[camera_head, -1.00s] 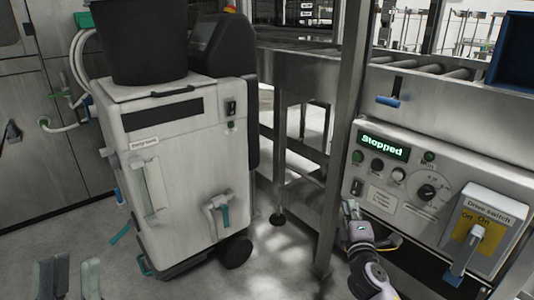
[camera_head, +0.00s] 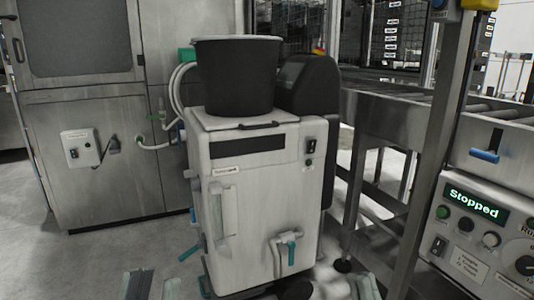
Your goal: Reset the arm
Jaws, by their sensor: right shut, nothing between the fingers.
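The control panel (camera_head: 468,236) with a green "Stopped" display stands at the right edge. Its knobs and a switch show, but the drive switch seen earlier is out of frame. My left gripper (camera_head: 170,285) shows only as two fingertips at the bottom edge, spread apart with nothing visible between them. It is in front of the white machine's lower left. My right gripper (camera_head: 366,287) shows as a small tip at the bottom edge, shut and empty, left of the panel. Most of both arms is out of frame.
A white wheeled machine (camera_head: 258,168) with a black bucket (camera_head: 237,78) on top stands in the middle. A grey cabinet wall (camera_head: 97,170) is behind it on the left. A metal roller conveyor frame (camera_head: 400,115) runs along the right. Floor is clear at the left.

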